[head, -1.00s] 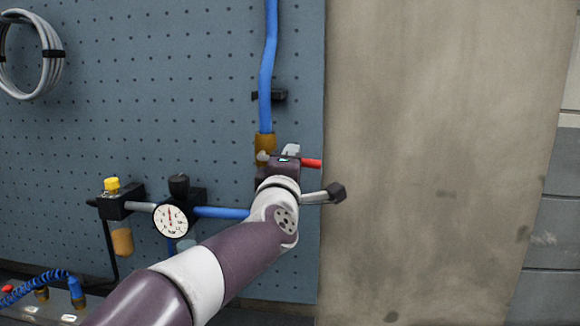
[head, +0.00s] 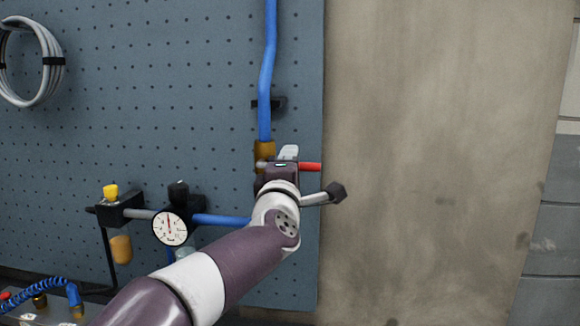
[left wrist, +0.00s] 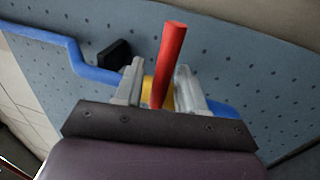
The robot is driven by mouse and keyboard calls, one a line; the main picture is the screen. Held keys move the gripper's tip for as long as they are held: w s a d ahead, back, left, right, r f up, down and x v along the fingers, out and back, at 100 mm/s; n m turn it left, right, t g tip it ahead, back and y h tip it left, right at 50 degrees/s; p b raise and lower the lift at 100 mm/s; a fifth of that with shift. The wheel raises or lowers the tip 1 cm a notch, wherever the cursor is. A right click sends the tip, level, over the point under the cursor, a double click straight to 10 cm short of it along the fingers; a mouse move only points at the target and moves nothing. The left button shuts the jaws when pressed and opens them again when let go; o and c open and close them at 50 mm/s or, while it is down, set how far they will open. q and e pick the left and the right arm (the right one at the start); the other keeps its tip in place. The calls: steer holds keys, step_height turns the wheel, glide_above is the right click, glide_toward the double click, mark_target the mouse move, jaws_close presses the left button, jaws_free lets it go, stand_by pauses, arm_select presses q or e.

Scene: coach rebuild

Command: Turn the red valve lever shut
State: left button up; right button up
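The red valve lever (head: 311,167) sticks out horizontally to the right of the brass valve (head: 264,151), below the vertical blue hose, in the head view. My left gripper (head: 288,154) is in front of the valve and hides much of it. In the left wrist view the red lever (left wrist: 168,62) runs between the two grey fingers of the left gripper (left wrist: 160,82). The fingers are apart, with a gap on the lever's left side; the lever looks close to the right finger, and I cannot tell if they touch. My right gripper is out of view.
A pressure gauge (head: 169,228) and a yellow-knobbed fitting (head: 111,191) are on the pegboard (head: 150,100) to the left. A grey stem with a dark end (head: 337,192) juts right beside my wrist. Bare wall (head: 430,150) lies to the right.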

arm_select(q)
steer(key=shift+s, duration=0.1)
steer(key=b+v, duration=0.3)
steer(key=v, duration=0.9)
steer(key=shift+s+b, duration=0.25)
steer(key=shift+b, duration=0.1)
steer(key=shift+f, duration=0.15)
